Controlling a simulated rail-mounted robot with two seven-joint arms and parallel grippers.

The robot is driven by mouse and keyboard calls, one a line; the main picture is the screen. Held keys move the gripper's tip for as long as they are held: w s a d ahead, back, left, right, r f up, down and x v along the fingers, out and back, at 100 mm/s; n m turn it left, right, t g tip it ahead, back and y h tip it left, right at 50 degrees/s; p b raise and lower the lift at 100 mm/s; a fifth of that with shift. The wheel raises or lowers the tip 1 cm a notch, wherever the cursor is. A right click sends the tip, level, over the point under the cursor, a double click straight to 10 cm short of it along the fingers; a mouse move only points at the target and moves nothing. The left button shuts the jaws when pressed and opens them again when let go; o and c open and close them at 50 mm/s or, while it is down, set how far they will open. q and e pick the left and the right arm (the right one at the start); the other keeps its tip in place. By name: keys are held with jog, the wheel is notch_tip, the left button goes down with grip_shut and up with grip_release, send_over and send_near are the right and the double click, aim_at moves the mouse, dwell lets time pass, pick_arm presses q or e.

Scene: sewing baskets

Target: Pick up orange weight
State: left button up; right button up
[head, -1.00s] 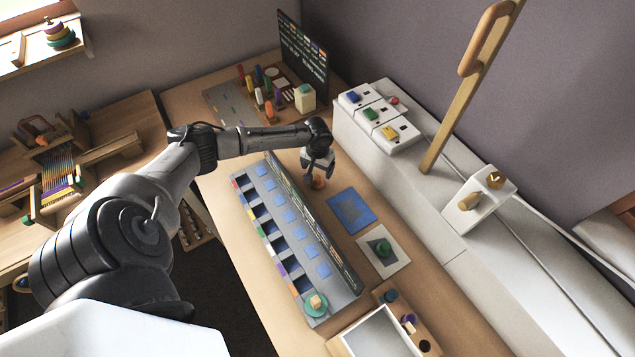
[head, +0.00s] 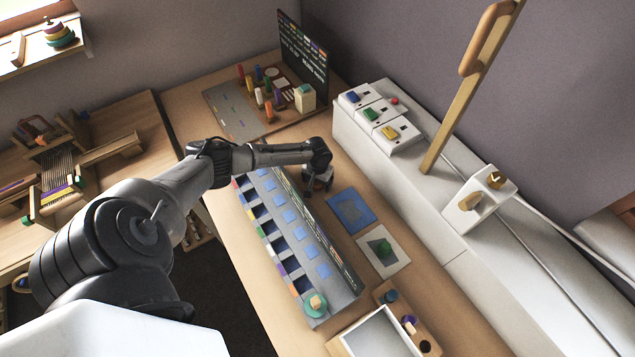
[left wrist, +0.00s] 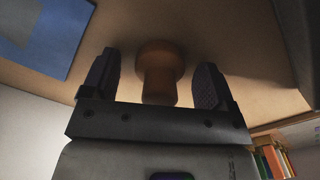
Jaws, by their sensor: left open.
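The orange weight (left wrist: 158,72) is a knobbed piece with a wide round end and a narrower stem. In the left wrist view it stands between the two dark fingers of my left gripper (left wrist: 157,85), with a gap showing on each side. The fingers are open around it and do not visibly touch it. In the head view my left gripper (head: 316,188) is low over the wooden table, between the compartment rack and the blue mat. There the weight is mostly hidden by the gripper. My right gripper is not in view.
The grey rack (head: 345,290) with colored compartments is close on the left of the gripper. The blue mat (head: 352,210) lies to its right, with a white card (head: 402,262) beyond it. A white ledge (head: 430,215) runs along the wall.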

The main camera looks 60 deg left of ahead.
pick_arm(q)
jog(key=shift+c, duration=0.5)
jog(key=c, duration=1)
jog(key=shift+c, duration=0.2)
